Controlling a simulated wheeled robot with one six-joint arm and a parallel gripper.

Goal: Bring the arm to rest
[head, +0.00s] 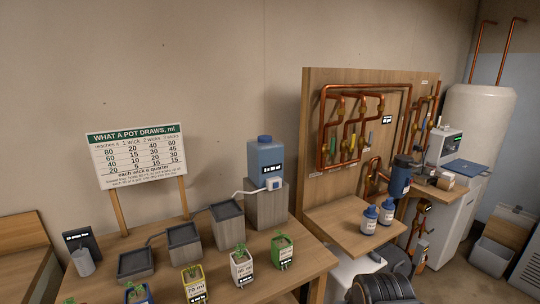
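My gripper is not visible in the head view, so I cannot see whether it is open or holds anything. Dark, ribbed, rounded parts show at the bottom edge, right of centre, probably part of my own arm. Their far ends are cut off by the frame.
A wooden table (255,273) carries potted plants (241,266), stepped grey trays (184,243) and a blue water tank (266,162). A chart sign (137,157) stands behind. Right, a wooden shelf (335,225) holds two blue-capped bottles (369,222) below copper pipes (321,135). A dark blue canister (400,180) stands nearby.

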